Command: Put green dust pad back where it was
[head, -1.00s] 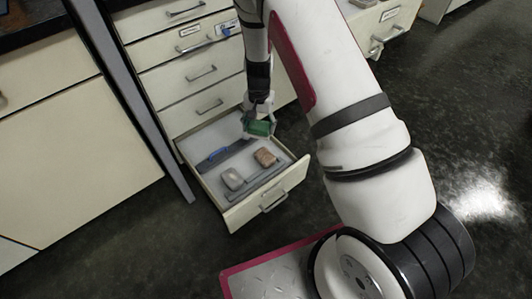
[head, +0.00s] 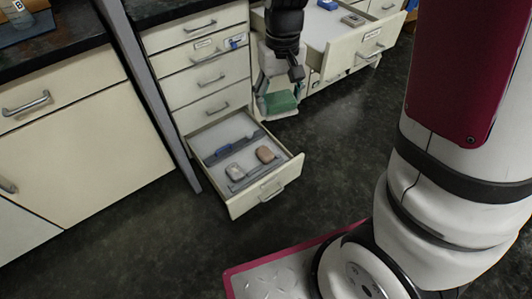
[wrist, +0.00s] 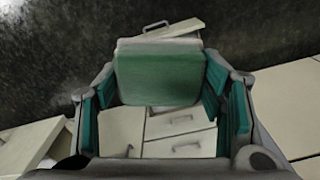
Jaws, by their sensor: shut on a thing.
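The green dust pad (head: 278,103) is a green block with a pale edge, held up in the air in the head view. My gripper (head: 277,94) is shut on it. In the wrist view the pad (wrist: 158,78) sits between the two teal-padded fingers, its broad green face toward the camera. In the head view the pad is above and to the right of the open lower drawer (head: 262,193), clear of it. That drawer holds a brown pad (head: 265,154), a grey pad (head: 234,172) and a blue-handled item (head: 222,151).
Another open drawer (head: 359,45) at the upper right holds a blue item (head: 327,4) and a grey block (head: 353,20). Closed drawers stand above the lower one. A grey post (head: 160,90) rises at its left.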

